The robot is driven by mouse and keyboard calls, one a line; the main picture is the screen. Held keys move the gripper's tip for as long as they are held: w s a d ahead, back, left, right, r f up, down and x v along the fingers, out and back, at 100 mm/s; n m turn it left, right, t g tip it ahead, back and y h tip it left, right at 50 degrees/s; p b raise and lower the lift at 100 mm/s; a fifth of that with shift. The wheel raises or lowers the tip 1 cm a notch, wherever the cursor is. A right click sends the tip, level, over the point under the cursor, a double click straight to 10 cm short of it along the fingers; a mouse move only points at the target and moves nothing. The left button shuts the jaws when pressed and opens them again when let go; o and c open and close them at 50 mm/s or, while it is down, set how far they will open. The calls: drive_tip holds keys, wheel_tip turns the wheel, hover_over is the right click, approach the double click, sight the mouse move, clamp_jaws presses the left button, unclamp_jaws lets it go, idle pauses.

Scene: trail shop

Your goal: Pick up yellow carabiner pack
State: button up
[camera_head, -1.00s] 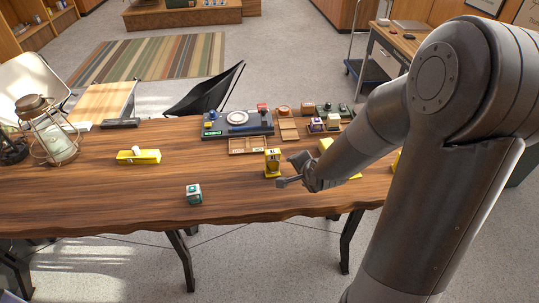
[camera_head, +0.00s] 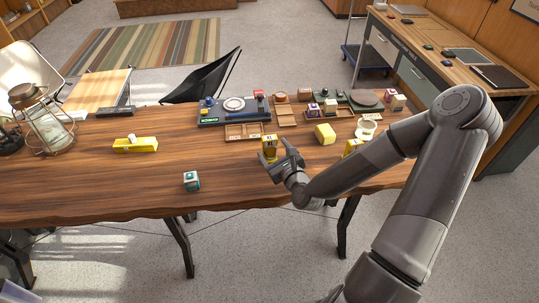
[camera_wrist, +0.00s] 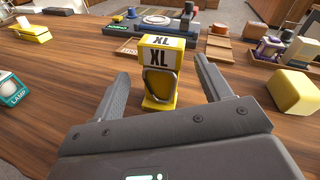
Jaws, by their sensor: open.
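The yellow carabiner pack (camera_head: 269,148) stands upright on the wooden table near its middle. In the wrist view the pack (camera_wrist: 159,68) shows a white "XL" label on its top and front, with a dark-rimmed carabiner shape below. My gripper (camera_head: 282,158) is open, low over the table on the near right side of the pack. In the wrist view my gripper's two fingers (camera_wrist: 162,78) point toward the pack, one to each side of it. A gap shows between each finger and the pack; I cannot tell how far the tips reach along it.
A teal lamp box (camera_head: 191,181) stands to the left, with a yellow box (camera_head: 135,145) beyond. A yellow block (camera_head: 325,134) lies to the right. A dark tray (camera_head: 215,120) and wooden trays (camera_head: 243,131) sit behind the pack. A lantern (camera_head: 48,125) is at far left.

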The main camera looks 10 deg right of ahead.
sight(268, 145)
drive_tip(key=m, duration=0.1)
drive_tip(key=f+m+t+h, duration=0.1)
drive_tip(key=m, duration=0.1)
drive_tip(key=shift+s+a+f+h, duration=0.1)
drive_tip(key=shift+s+a+h, duration=0.2)
drive_tip(key=shift+s+a, duration=0.1)
drive_tip(key=m+h, duration=0.1)
drive_tip(key=s+f+m, duration=0.1)
drive_tip(key=shift+m+t+h, duration=0.3)
drive_tip(key=shift+t+h, duration=0.1)
drive_tip(key=w, duration=0.7)
drive_tip(key=shift+w+a+f, duration=0.1)
drive_tip(key=shift+w+a, duration=0.15)
drive_tip(key=shift+w, duration=0.05)
drive_tip(key=c, duration=1.1)
drive_tip(key=shift+c, duration=0.2)
